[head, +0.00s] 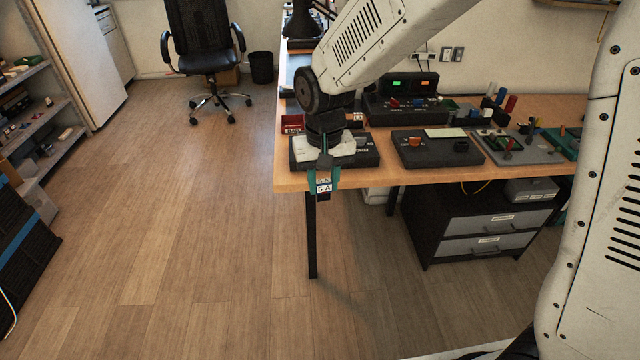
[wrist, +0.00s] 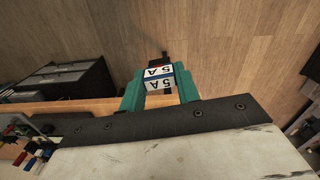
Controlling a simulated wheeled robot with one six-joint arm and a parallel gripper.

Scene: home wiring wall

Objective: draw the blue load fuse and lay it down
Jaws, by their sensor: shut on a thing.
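My gripper (head: 324,188) has teal fingers and is shut on a small fuse (head: 323,184) with white "5 A" labels. In the wrist view the fuse (wrist: 158,79) sits between the two teal fingertips of my gripper (wrist: 160,90), with blue along the label and a touch of red. In the head view it shows just past the front edge of the wooden bench (head: 540,176), with floor behind it. A black panel (head: 366,158) lies on the bench behind my gripper, partly hidden by my arm, so its sockets cannot be made out.
A dark panel with an orange knob (head: 415,142) lies to the right. A console with green and orange displays (head: 397,107) stands behind. A red bin (head: 291,124) is at the bench's left. Grey trays with coloured parts (head: 517,150) crowd the right side.

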